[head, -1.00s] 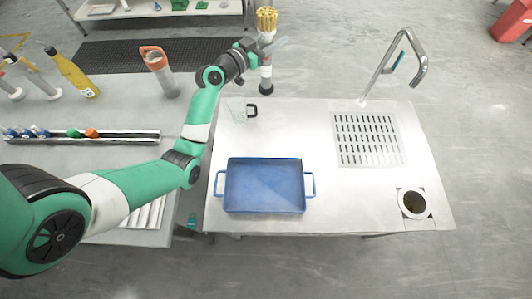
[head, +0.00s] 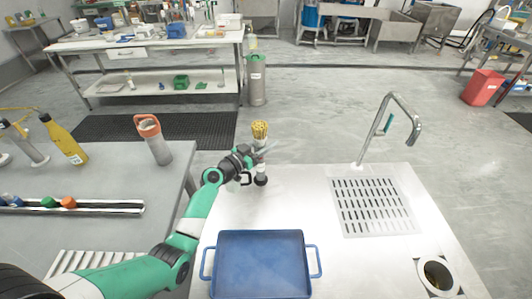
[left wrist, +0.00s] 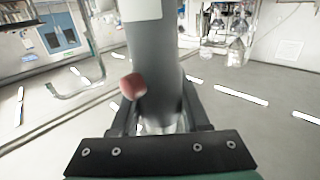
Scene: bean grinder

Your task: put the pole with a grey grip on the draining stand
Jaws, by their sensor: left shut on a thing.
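My left gripper (head: 256,158) is shut on an upright pole-like thing (head: 261,173) with a yellow ribbed top and a black lower end. In the left wrist view its thick grey grip (left wrist: 153,65) stands between the fingers, with a reddish knob on its side and a white band above. It is held near the counter's back-left edge; I cannot tell whether its foot touches anything. A slotted metal drain grid (head: 374,207) is set in the counter to the right. A white slatted rack (head: 90,264), possibly the draining stand, is at the lower left. My right gripper is not in view.
A blue tray (head: 262,264) with side handles sits on the steel counter (head: 310,195). A tall tap (head: 389,120) rises behind the grid, and a round opening (head: 437,273) is at right. The left table holds an orange-topped tumbler (head: 153,140) and a yellow bottle (head: 64,141).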

